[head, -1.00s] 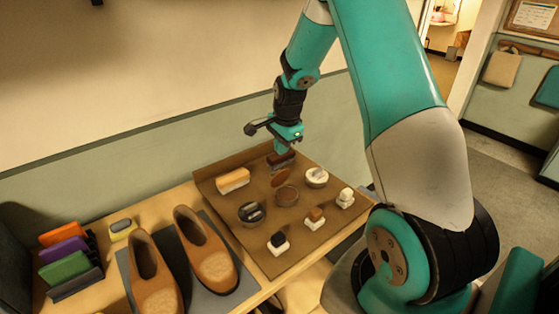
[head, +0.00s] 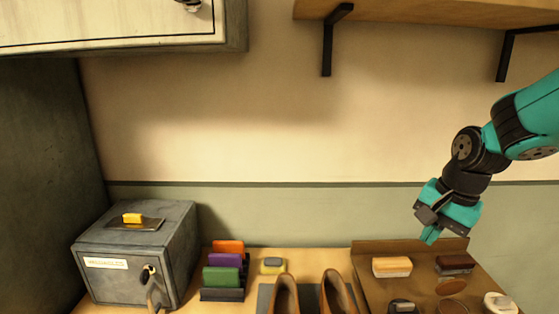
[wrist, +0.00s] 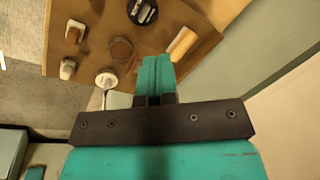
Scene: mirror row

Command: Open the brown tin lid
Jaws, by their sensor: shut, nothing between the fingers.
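The brown tin (head: 451,306) sits on the brown board, partly cut off by the bottom edge of the head view. Its brown lid (head: 452,286) shows as a separate oval behind the tin's body, seemingly tilted up at its far side. In the wrist view the brown tin (wrist: 121,49) is a round shape left of my fingers; the lid's angle is hard to tell there. My gripper (head: 430,239) is shut and empty, up in the air above the back of the board, apart from the tin. Its closed fingers (wrist: 156,62) also show in the wrist view.
A tan brush (head: 392,266), a dark brush (head: 455,264), a black tin (head: 402,307) and a white tin (head: 499,301) share the board. Brown shoes (head: 286,296) stand left of it. A grey box (head: 140,250) is far left. A shelf (head: 430,10) hangs above.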

